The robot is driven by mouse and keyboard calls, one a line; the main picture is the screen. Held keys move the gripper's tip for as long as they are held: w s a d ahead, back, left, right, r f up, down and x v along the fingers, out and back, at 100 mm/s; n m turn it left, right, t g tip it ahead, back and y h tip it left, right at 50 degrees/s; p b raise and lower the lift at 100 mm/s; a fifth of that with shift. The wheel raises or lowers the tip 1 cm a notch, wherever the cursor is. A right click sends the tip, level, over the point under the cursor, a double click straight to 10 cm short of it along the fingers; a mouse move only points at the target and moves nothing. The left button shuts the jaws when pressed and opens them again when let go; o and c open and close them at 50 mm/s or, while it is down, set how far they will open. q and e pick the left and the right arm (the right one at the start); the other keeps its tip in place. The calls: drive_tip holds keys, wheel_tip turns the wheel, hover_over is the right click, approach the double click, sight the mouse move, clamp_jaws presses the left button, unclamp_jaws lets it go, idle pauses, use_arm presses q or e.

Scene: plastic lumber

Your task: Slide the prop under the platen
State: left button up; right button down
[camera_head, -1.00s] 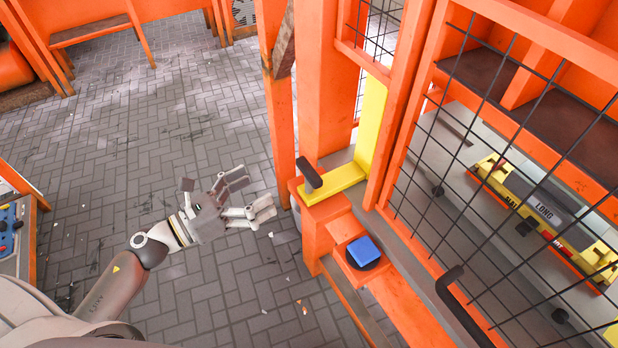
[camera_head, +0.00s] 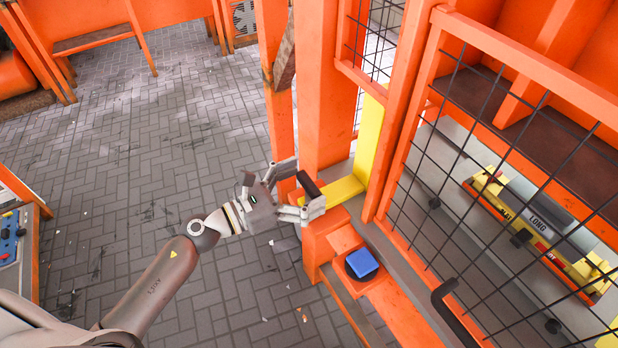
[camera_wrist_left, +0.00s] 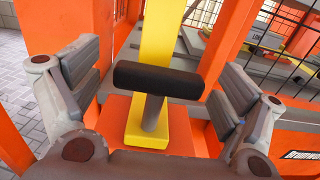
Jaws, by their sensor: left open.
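The prop is a yellow L-shaped bar (camera_head: 345,188) with a dark handle (camera_head: 308,184) on its near end. Its flat part lies on an orange ledge, and its yellow upright (camera_head: 369,140) rises behind. My left gripper (camera_head: 307,190) is open, with its fingers on either side of the handle. In the left wrist view the black crossbar handle (camera_wrist_left: 158,79) on its grey post is between the two spread fingers, with a gap visible on both sides. The platen cannot be made out for certain. My right gripper is not in view.
An orange frame with a black mesh guard (camera_head: 480,140) stands to the right, with a dark door handle (camera_head: 450,305) low on it. A blue button (camera_head: 361,264) sits on an orange bracket below the ledge. Open paved floor (camera_head: 130,170) lies to the left.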

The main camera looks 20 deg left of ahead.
use_arm(q)
drive_tip(key=shift+w+d, duration=0.35)
drive_tip(key=shift+d, duration=0.05)
drive_tip(key=c, duration=1.5)
drive_tip(key=shift+o, duration=0.2)
approach(363, 158)
drive_tip(key=p+x, duration=0.1)
drive_tip(key=x, duration=0.4)
drive_tip(key=shift+f, duration=0.1)
